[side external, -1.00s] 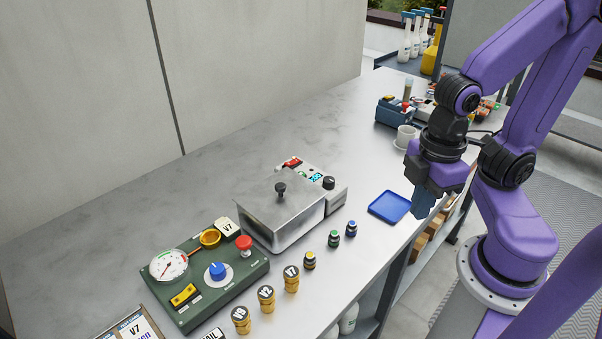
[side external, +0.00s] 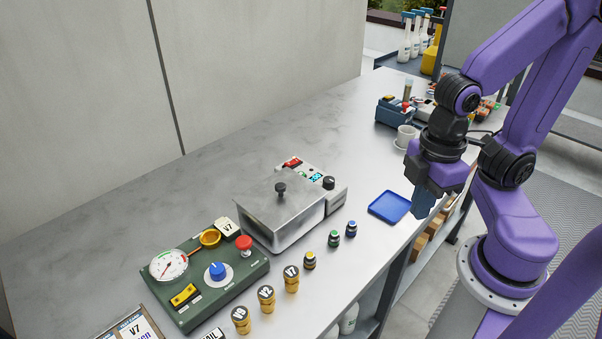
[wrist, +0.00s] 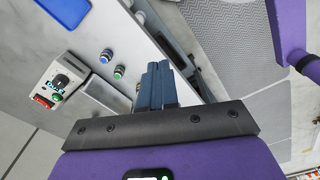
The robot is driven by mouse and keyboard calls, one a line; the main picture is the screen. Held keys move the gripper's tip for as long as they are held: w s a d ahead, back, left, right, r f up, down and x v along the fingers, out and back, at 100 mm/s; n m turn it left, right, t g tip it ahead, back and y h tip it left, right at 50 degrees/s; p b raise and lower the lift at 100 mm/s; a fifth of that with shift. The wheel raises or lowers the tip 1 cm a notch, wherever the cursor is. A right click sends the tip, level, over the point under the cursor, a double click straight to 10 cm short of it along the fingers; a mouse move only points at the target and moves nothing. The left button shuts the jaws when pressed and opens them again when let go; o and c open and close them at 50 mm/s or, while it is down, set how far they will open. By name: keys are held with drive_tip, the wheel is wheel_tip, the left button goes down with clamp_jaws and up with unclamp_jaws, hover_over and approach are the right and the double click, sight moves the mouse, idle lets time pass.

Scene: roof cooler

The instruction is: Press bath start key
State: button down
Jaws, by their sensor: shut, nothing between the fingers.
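The bath is a steel box with a black-knobbed lid (side external: 262,205). Its control panel (side external: 338,192) at the right end has a red switch (side external: 291,162), a small green key (side external: 303,175), a lit display (side external: 316,177) and a black dial (side external: 329,183). In the wrist view, the panel lies at the left, with the green key (wrist: 57,96) beside the display. Lettering on the key is too small to read. My gripper (side external: 421,210) is shut and empty, pointing down near the table's front edge, right of the blue tray and well apart from the panel. Its blue fingers (wrist: 158,68) show together in the wrist view.
The blue tray (side external: 389,207) lies between my gripper and the bath. A green box with gauge and knob (side external: 197,302) stands left. A white cup (side external: 406,136) stands behind my gripper.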

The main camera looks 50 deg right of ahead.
idle(0.4)
drive_tip(key=w+a+f+t+y, duration=0.15)
drive_tip(key=w+a, duration=0.25)
drive_tip(key=w, duration=0.5)
drive_tip(key=m+t, duration=0.1)
drive_tip(key=t, duration=0.6)
hover_over(304, 175)
drive_tip(key=shift+r, duration=0.35)
drive_tip(key=shift+f, duration=0.1)
drive_tip(key=shift+f, duration=4.35)
drive_tip(key=shift+f, duration=0.1)
drive_tip(key=shift+f, duration=0.3)
